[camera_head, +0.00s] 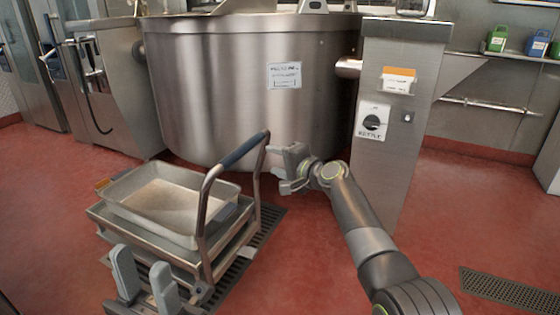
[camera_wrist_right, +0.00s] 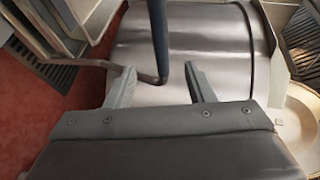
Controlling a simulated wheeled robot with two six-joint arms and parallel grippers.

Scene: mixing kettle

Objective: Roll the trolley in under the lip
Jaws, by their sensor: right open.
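The trolley (camera_head: 150,236) stands on the floor in front of the big steel kettle (camera_head: 230,85), at its lower left. A shallow tray (camera_head: 205,238) with a pale brown inside sits on it. Its upright handle (camera_head: 243,150) has a dark blue grip, also in the right wrist view (camera_wrist_right: 158,35). My right gripper (camera_head: 284,172) is open beside the handle; in the wrist view the grip reaches towards the gap between its fingers (camera_wrist_right: 160,88). I cannot tell whether they touch. My left gripper (camera_head: 143,272) is open and empty, low in front of the trolley. The kettle's lip is hard to make out.
A steel control pillar (camera_head: 400,75) with a knob stands right of the kettle. A floor grating (camera_head: 262,228) runs beneath the trolley, and another drain grate (camera_head: 508,290) lies at the lower right. Steel cabinets (camera_head: 115,90) stand at the left. Red floor on the right is clear.

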